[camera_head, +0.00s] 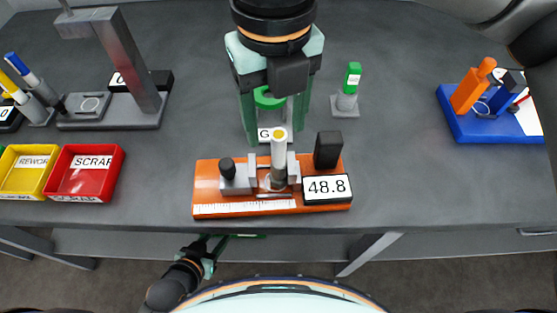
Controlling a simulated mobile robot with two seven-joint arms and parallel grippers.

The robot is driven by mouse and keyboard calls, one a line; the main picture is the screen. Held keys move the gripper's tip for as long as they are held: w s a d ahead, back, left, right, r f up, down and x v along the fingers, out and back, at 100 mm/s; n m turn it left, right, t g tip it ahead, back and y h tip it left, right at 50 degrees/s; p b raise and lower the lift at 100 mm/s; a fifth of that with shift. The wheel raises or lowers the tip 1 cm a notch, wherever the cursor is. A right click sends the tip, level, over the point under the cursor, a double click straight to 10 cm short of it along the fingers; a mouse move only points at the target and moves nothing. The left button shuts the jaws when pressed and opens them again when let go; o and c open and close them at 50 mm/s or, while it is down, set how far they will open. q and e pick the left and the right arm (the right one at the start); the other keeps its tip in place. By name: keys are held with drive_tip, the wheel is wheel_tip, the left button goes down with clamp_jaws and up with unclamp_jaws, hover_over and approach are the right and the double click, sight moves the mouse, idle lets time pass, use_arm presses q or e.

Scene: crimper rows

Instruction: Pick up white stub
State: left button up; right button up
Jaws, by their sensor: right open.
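The white stub (279,146) stands upright in the metal clamp of an orange gauge fixture (206,178). It has a white upper body with a yellowish top and a grey lower part. My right gripper (277,126) reaches in from the top of the head view, with its mint fingers pointing down. It is open, its fingers apart just behind the stub, and I cannot tell whether they touch anything. A green-topped object (268,98) shows between the fingers, partly hidden. My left gripper (207,262) is low at the table's front edge, too small and hidden to read.
A display (327,187) reading 48.8 and a black block (328,149) sit on the fixture. A green-capped piece (352,77) stands in a grey holder to the right. Red (118,168) and yellow (18,193) bins are at left. A blue tray (462,128) is at far right.

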sight(279, 150)
drive_tip(key=f, duration=0.7)
drive_tip(key=shift+w+d+f, duration=0.15)
drive_tip(key=shift+w+f, duration=0.1)
drive_tip(key=shift+w, duration=0.05)
drive_tip(key=shift+c, duration=0.3)
clamp_jaws()
drive_tip(key=shift+r, duration=0.1)
